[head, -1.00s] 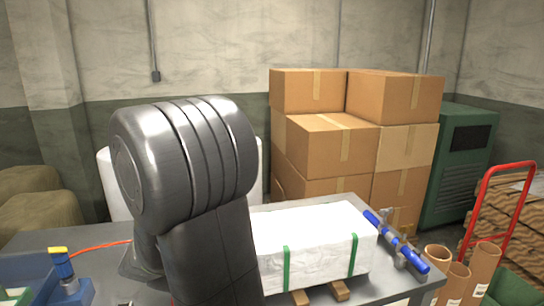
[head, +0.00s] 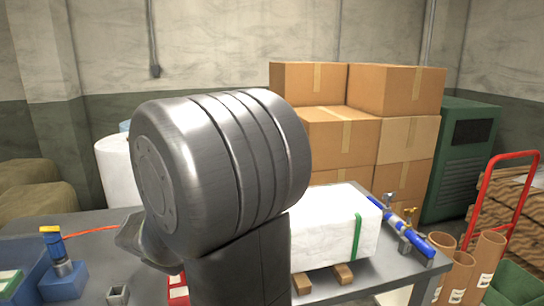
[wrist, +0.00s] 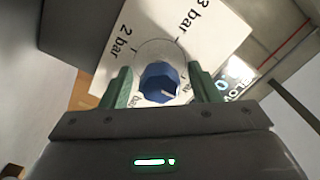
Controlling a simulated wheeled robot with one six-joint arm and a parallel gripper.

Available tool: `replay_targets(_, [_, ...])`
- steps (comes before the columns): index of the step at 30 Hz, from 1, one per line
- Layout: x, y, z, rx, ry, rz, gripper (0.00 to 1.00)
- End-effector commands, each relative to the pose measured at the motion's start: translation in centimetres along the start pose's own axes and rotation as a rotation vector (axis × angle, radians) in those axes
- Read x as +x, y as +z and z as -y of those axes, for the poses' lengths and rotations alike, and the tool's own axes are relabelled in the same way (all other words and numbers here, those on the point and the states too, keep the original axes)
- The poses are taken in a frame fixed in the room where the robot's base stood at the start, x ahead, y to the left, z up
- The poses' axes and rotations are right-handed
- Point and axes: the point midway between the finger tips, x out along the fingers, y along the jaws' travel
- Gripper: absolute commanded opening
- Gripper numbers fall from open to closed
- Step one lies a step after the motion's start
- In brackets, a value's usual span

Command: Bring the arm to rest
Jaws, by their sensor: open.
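My arm (head: 225,170) fills the middle of the head view, with its large grey joint raised over the table (head: 70,225). My gripper (wrist: 160,92) shows in the wrist view as two green fingers standing apart. A blue knob (wrist: 160,80) on a pale round base shows in the gap between them. A white panel (wrist: 195,25) marked "2 bar" and "3 bar" lies behind the knob. No contact between fingers and knob is visible, and the distance is unclear. The gripper's fingers cannot be made out in the head view.
A white block (head: 325,230) with a green strap sits on the table. A blue pipe (head: 412,234) lies right of it. A blue stand with a yellow top (head: 60,262) is at the left. Cardboard boxes (head: 340,135), brown tubes (head: 487,258) and a red trolley (head: 488,195) stand beyond.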

Motion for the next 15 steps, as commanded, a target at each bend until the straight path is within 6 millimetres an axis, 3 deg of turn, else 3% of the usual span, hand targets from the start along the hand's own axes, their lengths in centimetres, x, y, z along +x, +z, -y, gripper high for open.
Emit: replay_targets(15, [-0.01,0.13,-0.29,0.503,-0.001,-0.001,0.55])
